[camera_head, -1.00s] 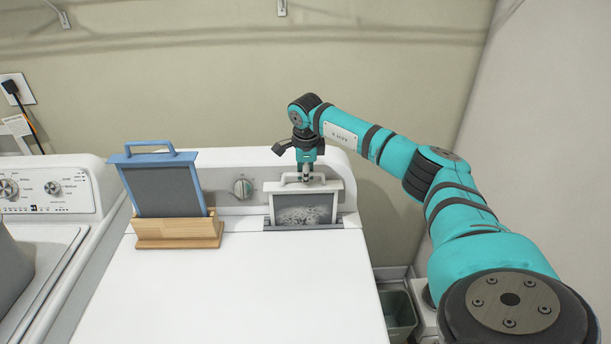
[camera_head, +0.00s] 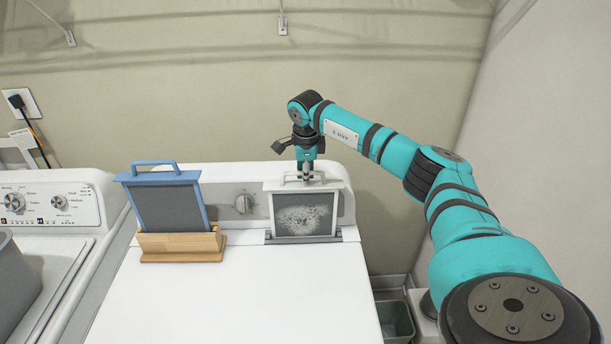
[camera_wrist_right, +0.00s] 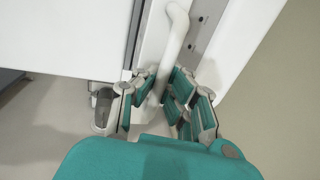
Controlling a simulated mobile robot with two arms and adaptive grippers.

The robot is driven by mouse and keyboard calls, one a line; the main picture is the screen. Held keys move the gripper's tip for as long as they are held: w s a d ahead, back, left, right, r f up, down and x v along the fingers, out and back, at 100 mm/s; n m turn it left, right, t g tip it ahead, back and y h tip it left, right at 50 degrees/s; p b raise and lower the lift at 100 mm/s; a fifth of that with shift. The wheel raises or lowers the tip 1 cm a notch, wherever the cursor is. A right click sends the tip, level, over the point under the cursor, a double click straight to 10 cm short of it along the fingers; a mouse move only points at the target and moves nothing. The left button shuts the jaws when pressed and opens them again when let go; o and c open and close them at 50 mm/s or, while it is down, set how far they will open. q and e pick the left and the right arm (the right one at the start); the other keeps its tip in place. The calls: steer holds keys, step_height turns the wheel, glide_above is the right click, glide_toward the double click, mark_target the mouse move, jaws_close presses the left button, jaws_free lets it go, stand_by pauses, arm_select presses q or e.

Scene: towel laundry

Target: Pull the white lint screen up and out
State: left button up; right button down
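The white lint screen (camera_head: 304,213) stands upright in the slot at the back right of the white dryer top (camera_head: 250,300). Its framed mesh carries a grey-white patch of lint, and its lower end is hidden in the slot (camera_head: 342,238). My right gripper (camera_head: 306,177) points down over the screen's top and is shut on its white handle. In the right wrist view the fingers (camera_wrist_right: 160,92) sit on both sides of the white handle bar (camera_wrist_right: 176,38). My left gripper is not in view.
A blue-framed screen (camera_head: 168,203) stands in a wooden holder (camera_head: 180,246) left of the slot. A dial (camera_head: 243,203) lies between them. The dryer's front top is clear.

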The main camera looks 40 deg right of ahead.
steer(key=shift+r, duration=0.5)
steer(key=shift+r+p, duration=1.1)
steer(key=shift+r, duration=0.3)
step_height(320, 180, up, 2)
steer(key=shift+r, duration=1.05)
steer(key=shift+r, duration=0.1)
steer(key=shift+r, duration=0.3)
steer(key=shift+s+a+f, duration=0.1)
